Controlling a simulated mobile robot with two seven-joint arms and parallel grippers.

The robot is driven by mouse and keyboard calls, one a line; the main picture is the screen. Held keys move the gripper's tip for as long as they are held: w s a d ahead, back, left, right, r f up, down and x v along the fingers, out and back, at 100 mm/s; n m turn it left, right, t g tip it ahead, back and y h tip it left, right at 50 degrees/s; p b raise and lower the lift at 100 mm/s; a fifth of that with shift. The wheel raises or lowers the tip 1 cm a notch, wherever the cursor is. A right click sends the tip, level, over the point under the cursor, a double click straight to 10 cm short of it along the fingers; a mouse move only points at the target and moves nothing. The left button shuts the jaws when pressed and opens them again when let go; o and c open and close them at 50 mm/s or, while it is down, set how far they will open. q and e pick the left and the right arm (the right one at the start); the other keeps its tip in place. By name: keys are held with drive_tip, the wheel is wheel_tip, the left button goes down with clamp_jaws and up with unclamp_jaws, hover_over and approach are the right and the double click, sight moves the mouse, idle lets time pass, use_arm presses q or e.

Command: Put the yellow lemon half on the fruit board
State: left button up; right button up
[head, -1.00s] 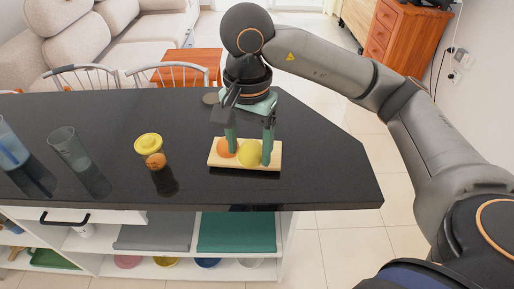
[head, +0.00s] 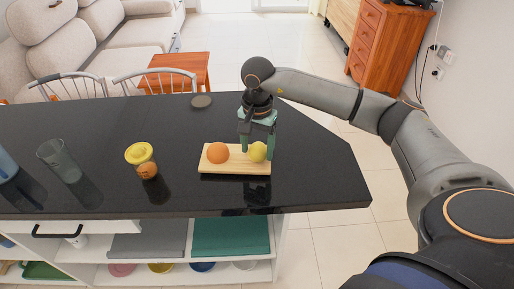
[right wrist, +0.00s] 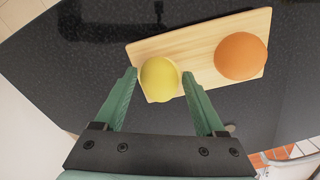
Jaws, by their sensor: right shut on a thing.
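The yellow lemon half (head: 257,152) is at the right end of the wooden fruit board (head: 233,168). I see only its rounded yellow side; no cut face shows. My right gripper (head: 258,154) points down from above with its green fingers on either side of the lemon half, shut on it. In the right wrist view the lemon half (right wrist: 159,79) sits between the fingertips, over the board (right wrist: 196,48). I cannot tell whether it touches the board. My left gripper is out of view.
An orange (head: 217,152) lies on the board left of the lemon half. On the black counter (head: 310,180) stand a yellow-topped item (head: 138,152) with a small orange fruit (head: 148,171) in front, and a glass (head: 60,160). A dark disc (head: 201,101) lies behind.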

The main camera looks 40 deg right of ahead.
sight(257, 147)
drive_tip(key=shift+f, duration=0.55)
drive_tip(key=shift+f, duration=0.1)
drive_tip(key=o, duration=0.9)
drive_tip(key=shift+o, duration=0.2)
wheel_tip(257, 147, up, 12)
drive_tip(key=shift+b, duration=0.4)
